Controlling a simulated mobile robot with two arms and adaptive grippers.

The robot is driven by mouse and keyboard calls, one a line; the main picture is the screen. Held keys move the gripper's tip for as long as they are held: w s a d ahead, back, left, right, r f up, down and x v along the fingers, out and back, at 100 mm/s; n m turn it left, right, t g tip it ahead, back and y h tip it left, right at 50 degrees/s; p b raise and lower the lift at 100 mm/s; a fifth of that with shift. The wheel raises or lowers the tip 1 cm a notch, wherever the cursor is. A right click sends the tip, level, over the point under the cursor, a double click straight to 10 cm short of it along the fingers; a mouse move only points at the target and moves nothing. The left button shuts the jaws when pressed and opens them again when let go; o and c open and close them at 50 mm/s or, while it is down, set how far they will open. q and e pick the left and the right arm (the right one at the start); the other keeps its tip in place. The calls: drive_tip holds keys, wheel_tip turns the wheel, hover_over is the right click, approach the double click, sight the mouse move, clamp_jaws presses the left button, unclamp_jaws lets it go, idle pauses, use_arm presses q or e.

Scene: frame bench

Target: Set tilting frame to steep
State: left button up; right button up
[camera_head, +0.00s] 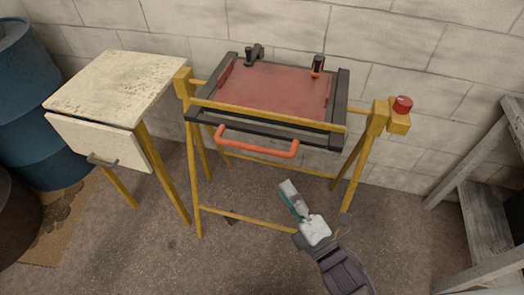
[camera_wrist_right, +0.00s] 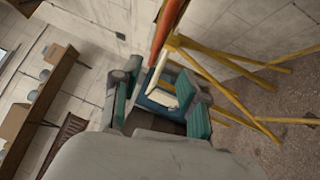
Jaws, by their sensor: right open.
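The tilting frame (camera_head: 270,92) has a dark border, a red panel and an orange handle (camera_head: 257,144) along its near edge. It sits in a yellow stand (camera_head: 376,120), looking close to flat; its exact tilt is hard to tell. My right gripper (camera_head: 293,200) is below and slightly right of the handle, apart from it in the head view. In the right wrist view my right gripper (camera_wrist_right: 160,98) has its fingers spread with nothing clearly held. The orange handle (camera_wrist_right: 168,28) shows beyond the fingers there. My left gripper is out of view.
A red button (camera_head: 402,104) sits on a yellow box at the stand's right. Two dark clamps stand on the frame's far edge. A worn cabinet (camera_head: 115,85) and a blue barrel (camera_head: 25,110) are at left, a grey shelf (camera_head: 470,190) at right.

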sight(259, 147)
drive_tip(key=p+x, duration=0.1)
drive_tip(key=x, duration=1.3)
clamp_jaws()
